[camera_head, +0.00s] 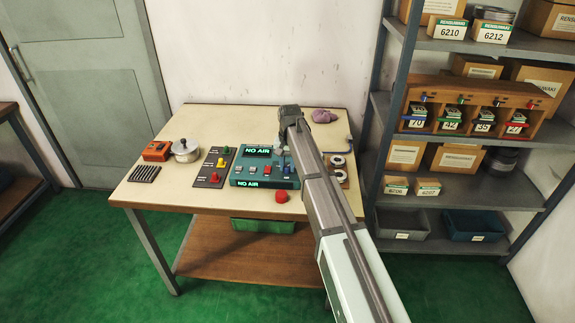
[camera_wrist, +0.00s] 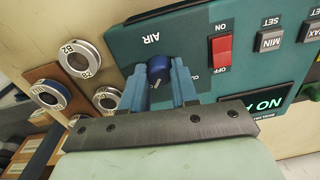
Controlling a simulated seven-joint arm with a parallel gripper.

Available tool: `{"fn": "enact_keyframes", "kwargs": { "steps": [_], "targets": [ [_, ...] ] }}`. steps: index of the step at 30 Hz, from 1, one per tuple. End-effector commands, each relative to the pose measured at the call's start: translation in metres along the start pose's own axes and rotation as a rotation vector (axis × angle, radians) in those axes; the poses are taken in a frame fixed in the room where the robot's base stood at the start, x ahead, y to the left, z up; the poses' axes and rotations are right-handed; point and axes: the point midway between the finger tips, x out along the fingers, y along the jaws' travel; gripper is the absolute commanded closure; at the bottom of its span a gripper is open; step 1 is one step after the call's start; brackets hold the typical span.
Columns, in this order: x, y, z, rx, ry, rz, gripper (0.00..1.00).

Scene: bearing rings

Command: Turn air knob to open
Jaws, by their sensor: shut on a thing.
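The teal control panel (camera_head: 252,172) stands on the table. In the wrist view, the panel (camera_wrist: 200,30) has a round dark blue knob (camera_wrist: 159,68) below the label AIR. A pale mark on the knob's lower edge faces down in that view. My gripper (camera_wrist: 160,76) has its two blue fingers on either side of the knob and is shut on it. The fingers partly cover the lettering beside the knob. In the head view, my gripper (camera_head: 284,163) is at the panel's right side, and my arm hides part of that area.
A red ON/OFF switch (camera_wrist: 221,52), grey buttons and a lit display (camera_wrist: 268,100) with green letters sit beside the knob. White bearing rings (camera_wrist: 80,57) lie close on the other side. A red button (camera_head: 281,196) is in front of the panel; a pot (camera_head: 186,150) stands farther left.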

Motion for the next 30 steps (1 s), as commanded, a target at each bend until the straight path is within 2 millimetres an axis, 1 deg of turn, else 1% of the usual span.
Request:
{"fn": "enact_keyframes", "kwargs": {
  "steps": [3,9,25,26,30],
  "targets": [
    [0.0010,0.0005,0.0017,0.057,-0.001,0.001,1.00],
    [0.0010,0.0005,0.0018,0.116,0.001,0.002,1.00],
    [0.0011,0.0004,0.0020,0.138,0.000,0.002,1.00],
    [0.0011,0.0004,0.0020,0.138,0.000,0.002,0.70],
    [0.0008,0.0003,0.0016,0.137,0.001,0.001,0.57]
  ]
}}
